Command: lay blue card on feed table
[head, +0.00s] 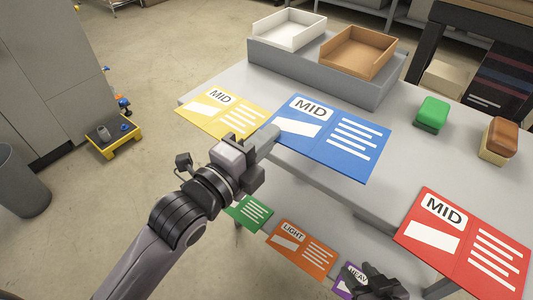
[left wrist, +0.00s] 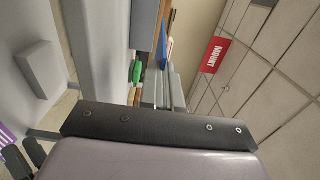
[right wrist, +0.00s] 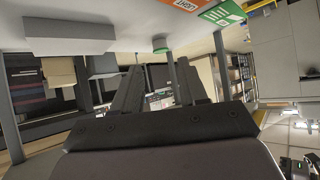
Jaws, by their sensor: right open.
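The blue card (head: 335,140), marked MID, is over the front part of the grey table (head: 400,160) in the head view. I cannot tell whether it rests flat on the top or is slightly above it. My left gripper (head: 268,140) is at the card's left corner, with its fingers close together on it. My right gripper (head: 375,280) is low, in front of the table near the purple card (head: 352,276). Its fingers (right wrist: 155,85) are apart and empty.
A yellow card (head: 222,112) lies left of the blue one, and a red card (head: 468,240) lies right. White (head: 288,30) and brown (head: 358,52) trays stand on a grey block behind. Green (head: 432,115) and brown (head: 502,138) blocks stand at right. Green and orange (head: 300,248) cards show below.

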